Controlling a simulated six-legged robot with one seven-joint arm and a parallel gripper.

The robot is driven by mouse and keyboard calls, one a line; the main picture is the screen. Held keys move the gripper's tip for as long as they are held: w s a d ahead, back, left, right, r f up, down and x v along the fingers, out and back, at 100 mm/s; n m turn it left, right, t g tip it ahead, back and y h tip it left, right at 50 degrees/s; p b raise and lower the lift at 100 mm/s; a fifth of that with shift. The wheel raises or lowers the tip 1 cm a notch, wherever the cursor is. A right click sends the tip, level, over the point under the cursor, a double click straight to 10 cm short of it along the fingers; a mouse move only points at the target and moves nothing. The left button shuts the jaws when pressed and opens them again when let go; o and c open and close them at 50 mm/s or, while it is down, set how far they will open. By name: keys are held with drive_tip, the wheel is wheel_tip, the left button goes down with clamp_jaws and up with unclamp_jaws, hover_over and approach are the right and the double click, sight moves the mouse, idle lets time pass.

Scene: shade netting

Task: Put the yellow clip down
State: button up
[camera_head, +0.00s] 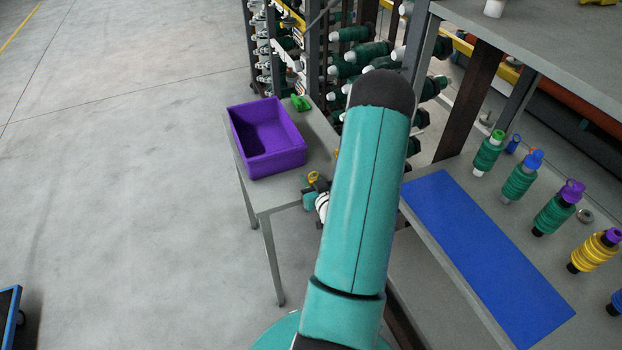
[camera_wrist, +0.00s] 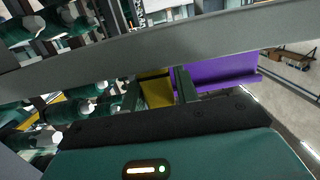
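The yellow clip (camera_wrist: 156,89) is between the two dark fingers of my gripper (camera_wrist: 158,88) in the wrist view, filling most of the gap. In the head view a small yellow piece (camera_head: 313,177) shows at the end of my arm, by the front edge of the small grey table (camera_head: 283,195). My arm hides much of the gripper there. I cannot tell whether the clip touches the table.
A purple bin (camera_head: 276,160) stands on the small table, with a green clip (camera_head: 300,103) behind it. A blue mat (camera_head: 485,255) lies on the bench at right, beside several thread spools (camera_head: 553,212). Racks of green spools (camera_head: 365,52) stand behind. Open floor lies left.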

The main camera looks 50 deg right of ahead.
drive_tip(key=shift+o, duration=1.2)
